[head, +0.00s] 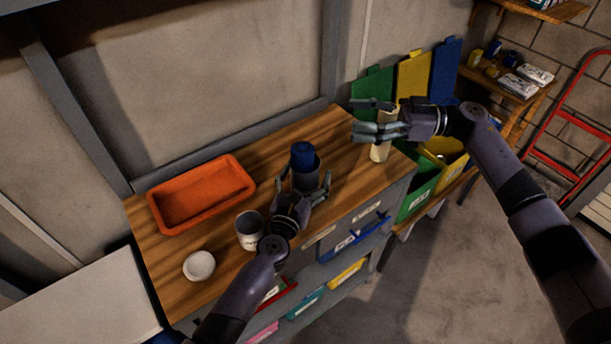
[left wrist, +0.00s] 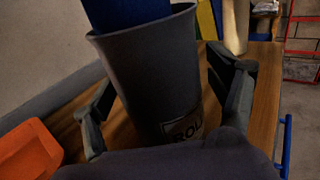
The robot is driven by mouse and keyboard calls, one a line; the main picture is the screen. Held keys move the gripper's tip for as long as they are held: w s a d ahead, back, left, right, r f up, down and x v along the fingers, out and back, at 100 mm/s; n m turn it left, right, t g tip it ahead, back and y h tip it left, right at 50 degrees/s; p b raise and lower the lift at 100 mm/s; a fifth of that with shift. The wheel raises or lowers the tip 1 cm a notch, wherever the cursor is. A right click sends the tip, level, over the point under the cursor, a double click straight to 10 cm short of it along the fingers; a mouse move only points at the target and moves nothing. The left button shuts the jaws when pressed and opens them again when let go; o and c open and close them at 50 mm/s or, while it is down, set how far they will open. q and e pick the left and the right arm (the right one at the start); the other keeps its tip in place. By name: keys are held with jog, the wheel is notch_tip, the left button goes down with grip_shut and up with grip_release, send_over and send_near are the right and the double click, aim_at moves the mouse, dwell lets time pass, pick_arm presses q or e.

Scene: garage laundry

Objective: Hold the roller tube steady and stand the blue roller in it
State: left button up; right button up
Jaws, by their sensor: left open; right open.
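The dark grey roller tube (head: 307,178) stands on the wooden worktop; its label, partly hidden, reads "ROLL" in the left wrist view (left wrist: 155,75). The blue roller (head: 302,153) stands inside the tube, its upper part above the rim; it also shows in the left wrist view (left wrist: 125,10). My left gripper (head: 306,183) is open, with one finger on each side of the tube; contact is unclear. My right gripper (head: 368,119) is open near the worktop's right end, beside a cream cylinder (head: 380,151), away from the blue roller.
An orange tray (head: 164,221) lies at the back left of the worktop (head: 225,250). A grey can (head: 249,230) and a white bowl (head: 199,265) stand at the front left. Green, yellow and blue bins (head: 422,190) are beyond the right end.

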pick_arm(q)
jog(key=shift+s+a+f, duration=0.1)
jog(key=shift+s+a, duration=0.05)
jog(key=shift+s, duration=0.4)
jog(key=v, duration=1.1)
jog(key=shift+w, duration=0.1)
